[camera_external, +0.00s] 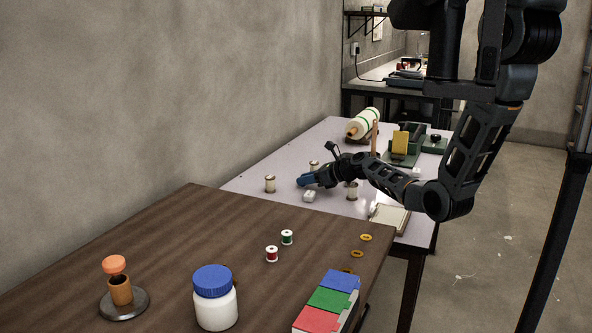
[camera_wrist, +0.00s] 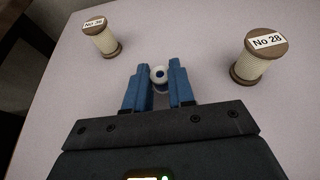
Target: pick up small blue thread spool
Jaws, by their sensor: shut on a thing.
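In the wrist view my gripper (camera_wrist: 160,88) has its two blue fingers on either side of a small spool (camera_wrist: 159,75) and is shut on it. The spool shows a white round top with a dark centre and a bluish body below, largely hidden between the fingers.
A wooden spool labelled "No 28" (camera_wrist: 257,58) stands to the right of my gripper, and another labelled spool (camera_wrist: 102,38) stands to the upper left. The brown table (camera_external: 190,235) in front holds red and green spools.

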